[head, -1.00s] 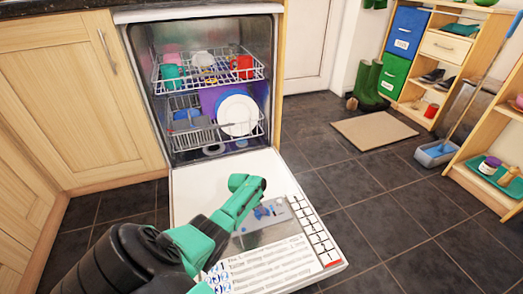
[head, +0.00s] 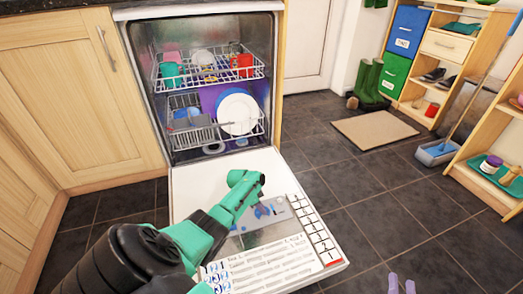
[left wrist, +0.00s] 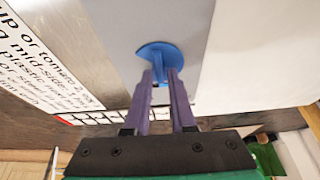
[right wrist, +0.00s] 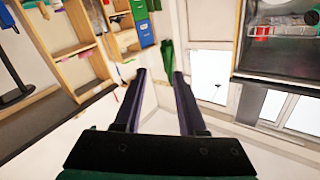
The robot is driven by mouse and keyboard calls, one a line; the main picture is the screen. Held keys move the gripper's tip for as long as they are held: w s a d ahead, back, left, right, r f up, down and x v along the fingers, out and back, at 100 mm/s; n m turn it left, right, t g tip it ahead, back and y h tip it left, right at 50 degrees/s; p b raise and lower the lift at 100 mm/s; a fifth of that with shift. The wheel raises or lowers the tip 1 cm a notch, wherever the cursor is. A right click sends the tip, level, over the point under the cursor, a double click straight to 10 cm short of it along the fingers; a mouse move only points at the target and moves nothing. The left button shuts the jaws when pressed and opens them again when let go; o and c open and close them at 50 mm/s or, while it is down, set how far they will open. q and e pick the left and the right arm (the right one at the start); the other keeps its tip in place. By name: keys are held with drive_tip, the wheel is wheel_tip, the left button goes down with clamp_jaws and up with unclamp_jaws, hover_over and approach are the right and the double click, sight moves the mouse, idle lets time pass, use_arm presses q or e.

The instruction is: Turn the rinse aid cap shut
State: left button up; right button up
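The rinse aid cap (left wrist: 152,49) is a round blue disc with a raised grip ridge, set in a grey panel on the inside of the lowered dishwasher door (head: 205,190). My left gripper (left wrist: 163,74) has its purple fingers on both sides of the ridge and looks shut on it. In the head view the left gripper (head: 263,209) is over the panel, and my green wrist partly hides the cap area. My right gripper (head: 398,286) is at the bottom right edge, its two fingers apart and empty; it also looks open in the right wrist view (right wrist: 160,78).
The open dishwasher holds an upper rack (head: 215,75) with cups and a lower rack (head: 190,135) with plates. Printed labels cover the door's near part. A mat (head: 375,130), boots (head: 372,82) and shelves (head: 490,180) stand right.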

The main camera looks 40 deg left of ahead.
use_arm(q)
drive_tip(key=shift+o, duration=0.6)
drive_tip(key=p+v, duration=0.2)
drive_tip(key=v, duration=0.1)
drive_tip(key=shift+p, duration=0.35)
use_arm(e)
drive_tip(key=s+f+g, duration=0.5)
drive_tip(key=s+f, duration=0.4)
drive_tip(key=f, duration=0.1)
use_arm(q)
drive_tip(key=p+v, duration=0.8)
drive_tip(key=v, duration=0.3)
drive_tip(key=shift+r, duration=0.25)
use_arm(e)
drive_tip(key=d+r+n+g+h, duration=0.1)
drive_tip(key=d+r+g+h, duration=0.1)
drive_tip(key=r, duration=0.6)
drive_tip(key=shift+w+d+g, duration=0.15)
drive_tip(key=shift+d+g, duration=0.4)
drive_tip(key=shift+g, duration=0.45)
